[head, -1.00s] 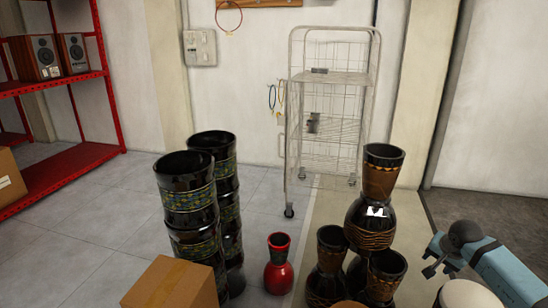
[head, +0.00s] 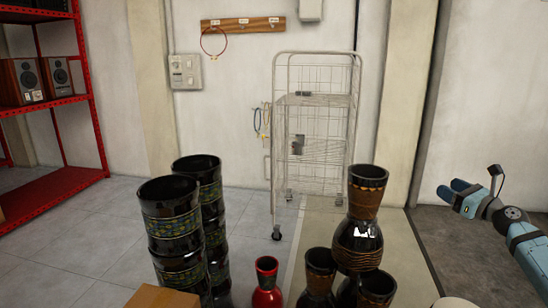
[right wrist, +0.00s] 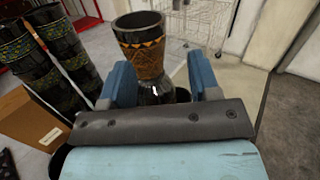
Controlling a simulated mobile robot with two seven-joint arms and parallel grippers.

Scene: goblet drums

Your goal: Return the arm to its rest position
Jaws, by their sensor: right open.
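My right gripper (head: 455,189) is raised at the right of the head view, apart from the drums and empty. In the right wrist view its two blue fingers (right wrist: 160,62) are spread open. A dark goblet drum with a brown patterned band (head: 361,225) stands upright on top of other similar drums. In the right wrist view this drum (right wrist: 140,50) shows beyond the fingers, with nothing gripped. My left gripper is not in view.
Two stacks of black patterned drums (head: 170,225) stand left of a small red drum (head: 266,280). A cardboard box (head: 162,298) is at the front. A wire cart (head: 318,150) stands by the wall, a red shelf (head: 50,190) at left. Floor right of the stacked drum looks clear.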

